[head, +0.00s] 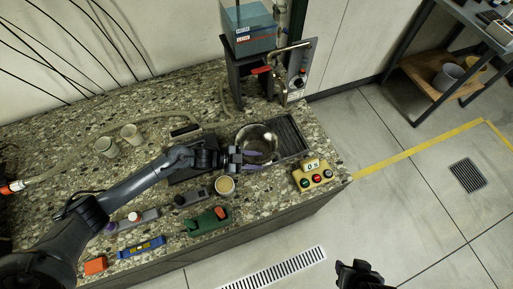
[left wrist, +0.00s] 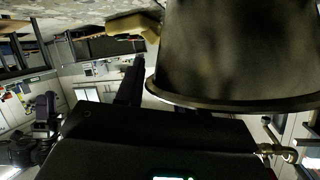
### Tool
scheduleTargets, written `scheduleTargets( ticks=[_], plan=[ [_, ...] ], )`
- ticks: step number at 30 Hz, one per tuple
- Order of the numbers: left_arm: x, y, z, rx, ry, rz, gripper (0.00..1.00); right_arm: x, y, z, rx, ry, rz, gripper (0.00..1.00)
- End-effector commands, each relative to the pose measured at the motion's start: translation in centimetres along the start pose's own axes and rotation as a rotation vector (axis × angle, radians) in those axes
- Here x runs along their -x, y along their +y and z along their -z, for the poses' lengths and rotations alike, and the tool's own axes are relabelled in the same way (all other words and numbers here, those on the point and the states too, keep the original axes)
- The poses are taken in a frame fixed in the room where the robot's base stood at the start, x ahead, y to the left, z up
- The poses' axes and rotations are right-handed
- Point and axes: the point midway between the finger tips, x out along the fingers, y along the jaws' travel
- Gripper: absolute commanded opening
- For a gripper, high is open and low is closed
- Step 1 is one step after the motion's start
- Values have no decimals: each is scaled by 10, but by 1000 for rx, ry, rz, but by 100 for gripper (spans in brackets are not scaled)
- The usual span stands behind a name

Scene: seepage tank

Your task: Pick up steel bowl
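The steel bowl (head: 262,131) sits upright on the speckled counter, left of the dark drain grate. My left gripper (head: 252,160) is at the bowl's near side, its two fingers apart, with the upper finger overlapping the bowl's near rim in the head view. In the left wrist view, which is upside down, the bowl's outer wall (left wrist: 235,50) fills the upper right and one dark finger (left wrist: 131,82) shows beside it. The other finger is hidden there. I cannot tell whether the fingers touch the bowl. My right gripper (head: 360,272) shows only partly at the bottom edge.
A beige cup (head: 225,185) stands just below the left gripper. A yellow button box (head: 313,175) is to the right. A green tool (head: 207,221) and a blue level (head: 141,246) lie nearer. A tank stand (head: 243,72) rises behind.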

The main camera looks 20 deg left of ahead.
Motion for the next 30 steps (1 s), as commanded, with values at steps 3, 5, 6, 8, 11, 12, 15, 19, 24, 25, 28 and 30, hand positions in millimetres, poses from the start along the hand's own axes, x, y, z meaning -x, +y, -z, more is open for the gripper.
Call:
scheduleTargets(
  ticks=[3,5,6,8,11,12,15,19,24,25,28,30],
  plan=[
    [0,0,0,0,-1,0,38,0,1,0,4,0,-3,43],
    [0,0,0,0,0,0,38,0,1,0,6,-1,-5,43],
    [0,0,0,0,0,0,33,0,2,0,8,-1,-6,43],
    [0,0,0,0,0,0,24,0,2,0,10,-1,-8,43],
    [0,0,0,0,0,0,9,0,3,-1,11,-2,-9,43],
    [0,0,0,1,0,-1,2,0,3,-1,11,-2,-9,43],
    [0,1,0,1,-1,-1,0,0,3,-1,11,-1,-9,43],
    [0,0,0,0,0,0,0,0,2,0,10,-1,-8,43],
    [0,0,0,0,0,0,0,0,2,0,6,-1,-5,43],
    [0,0,0,0,0,0,0,0,1,0,5,-1,-4,43],
    [2,-1,3,0,1,0,0,1,1,0,3,0,-2,43],
    [3,-2,6,-1,1,1,0,2,0,1,2,0,-1,43]
  ],
)
